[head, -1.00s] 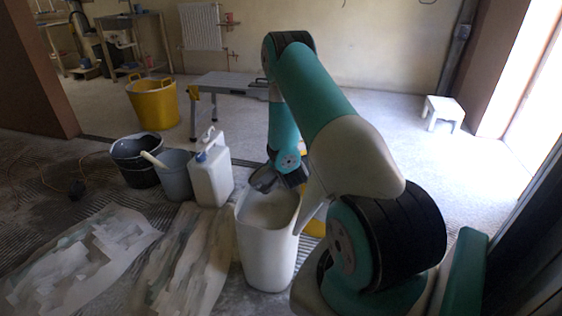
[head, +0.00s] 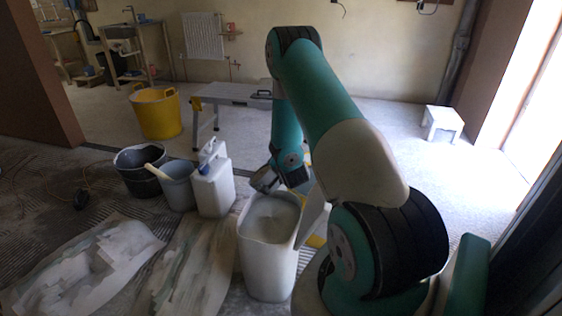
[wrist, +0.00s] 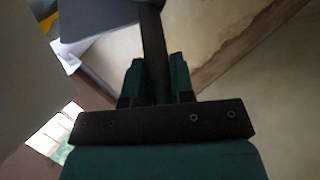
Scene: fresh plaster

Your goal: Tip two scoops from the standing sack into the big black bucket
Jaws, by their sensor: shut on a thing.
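The standing sack (head: 267,268) is white and upright, its open top showing pale powder. My gripper (head: 280,180) is above its back rim. My gripper (wrist: 153,85) is shut on the dark handle of the scoop (wrist: 100,18) in the wrist view. In the head view the grey scoop (head: 265,179) is just above the sack's rim, apart from the powder. I cannot tell whether it holds any powder. The big black bucket (head: 133,180) stands upright to the left, behind the grey bucket. Its inside looks dark.
A grey bucket (head: 178,190) with a pale handle sticking out and a white canister (head: 213,190) stand between sack and black bucket. Behind are a yellow tub (head: 158,115) and a work platform (head: 235,93). Stained sheets (head: 85,265) cover the front left floor. A white step stool (head: 442,123) stands right.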

